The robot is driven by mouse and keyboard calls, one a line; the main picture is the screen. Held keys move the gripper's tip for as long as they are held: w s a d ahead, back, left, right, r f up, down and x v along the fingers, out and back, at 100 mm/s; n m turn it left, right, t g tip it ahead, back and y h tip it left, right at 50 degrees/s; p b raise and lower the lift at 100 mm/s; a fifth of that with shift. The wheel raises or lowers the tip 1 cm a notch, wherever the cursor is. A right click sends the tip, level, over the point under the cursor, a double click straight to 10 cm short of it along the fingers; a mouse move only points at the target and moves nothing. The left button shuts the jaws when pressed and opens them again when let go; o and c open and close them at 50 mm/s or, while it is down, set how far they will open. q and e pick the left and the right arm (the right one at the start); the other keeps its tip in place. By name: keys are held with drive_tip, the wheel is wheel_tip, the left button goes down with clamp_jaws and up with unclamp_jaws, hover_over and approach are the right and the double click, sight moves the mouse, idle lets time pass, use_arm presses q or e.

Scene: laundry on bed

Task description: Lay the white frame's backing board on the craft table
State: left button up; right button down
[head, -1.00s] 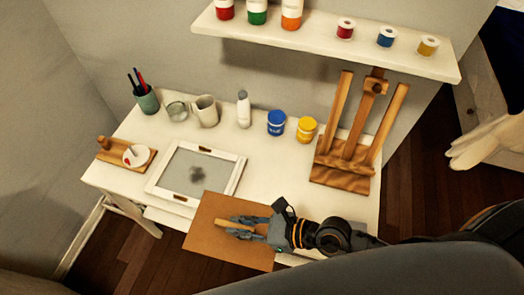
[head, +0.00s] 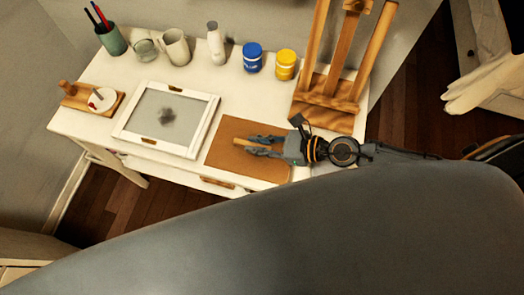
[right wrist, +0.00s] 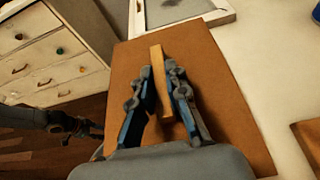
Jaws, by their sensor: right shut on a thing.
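The backing board (head: 226,152) is a flat brown sheet with a pale wooden strip on top. My right gripper (head: 250,146) is shut on that strip, which also shows between the fingers in the right wrist view (right wrist: 160,85). The board is level over the front part of the white craft table (head: 85,117), right of the white frame (head: 205,130). I cannot tell whether it touches the tabletop. The frame lies flat, showing a grey panel with a dark smudge. My left gripper (right wrist: 80,126) shows small and dark in the right wrist view; its jaws are unclear.
The easel (head: 325,97) stands at the table's right. Blue (head: 252,58) and yellow (head: 285,64) jars, a white bottle (head: 216,45), a mug (head: 175,47), a glass and a pen cup line the back. A wooden stand (head: 78,95) is at left. Bare tabletop lies behind the board.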

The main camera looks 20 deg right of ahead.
drive_tip(key=shift+w+d+f+b, duration=0.15)
drive_tip(key=shift+f+b, duration=0.05)
drive_tip(key=shift+f, duration=0.15)
drive_tip(key=shift+w+d+f+b, duration=0.1)
drive_tip(key=shift+f+b, duration=0.05)
drive_tip(key=shift+f, duration=0.2)
drive_tip(key=shift+w+d+f+b, duration=0.25)
drive_tip(key=shift+d+f+b, duration=0.05)
drive_tip(key=shift+d, duration=0.05)
drive_tip(key=shift+w+d+f+b, duration=0.15)
drive_tip(key=shift+f+b, duration=0.2)
wheel_tip(320, 180, down, 2)
drive_tip(key=shift+w+d+f+b, duration=0.1)
drive_tip(key=shift+f+b, duration=0.05)
drive_tip(key=shift+b, duration=0.5)
use_arm(q)
drive_tip(key=f, duration=0.4)
drive_tip(key=shift+a+f, duration=0.25)
drive_tip(key=shift+a, duration=0.15)
use_arm(e)
drive_tip(key=shift+f, duration=0.35)
use_arm(q)
drive_tip(key=shift+s, duration=0.1)
